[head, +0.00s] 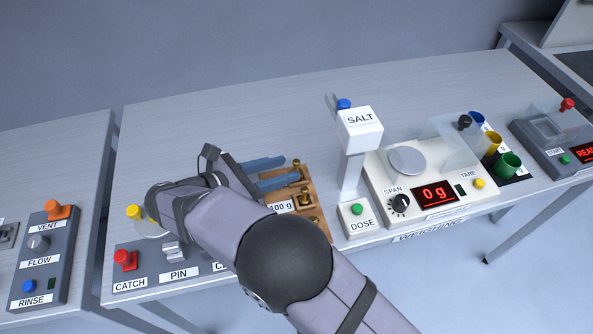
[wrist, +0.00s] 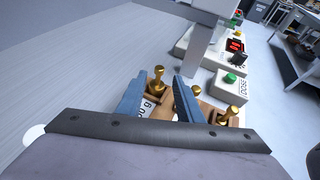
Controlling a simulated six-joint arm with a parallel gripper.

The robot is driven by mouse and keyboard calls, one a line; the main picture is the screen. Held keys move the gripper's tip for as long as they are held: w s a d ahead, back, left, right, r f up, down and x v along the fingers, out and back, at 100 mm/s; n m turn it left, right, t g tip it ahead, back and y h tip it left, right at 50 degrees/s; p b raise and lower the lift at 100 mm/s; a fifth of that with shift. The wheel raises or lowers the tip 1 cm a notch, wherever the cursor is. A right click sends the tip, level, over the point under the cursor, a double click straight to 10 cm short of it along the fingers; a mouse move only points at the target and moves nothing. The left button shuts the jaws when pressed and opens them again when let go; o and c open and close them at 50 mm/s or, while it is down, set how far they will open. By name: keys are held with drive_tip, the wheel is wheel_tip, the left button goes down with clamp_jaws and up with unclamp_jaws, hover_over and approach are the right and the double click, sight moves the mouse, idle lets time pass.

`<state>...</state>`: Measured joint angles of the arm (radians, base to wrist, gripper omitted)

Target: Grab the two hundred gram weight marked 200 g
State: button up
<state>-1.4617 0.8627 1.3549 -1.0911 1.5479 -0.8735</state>
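In the wrist view a brass weight (wrist: 157,80) shows in the gap between the fingers, apart from both. A second (wrist: 228,117) is right of the right finger. A label ending in "00 g" (wrist: 146,108) is partly hidden, its first digit unseen.
The salt hopper (head: 360,130) with its DOSE button box (head: 358,219) stands just right of the block. The scale (head: 432,183) reads 0 g. A control panel (head: 150,258) lies left, partly behind my arm. The table behind the block is clear.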

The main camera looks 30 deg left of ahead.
sight(296, 165)
drive_tip(key=shift+p+x, duration=0.75)
drive_tip(key=shift+x, duration=1.85)
drive_tip(key=shift+a, duration=0.15)
clamp_jaws()
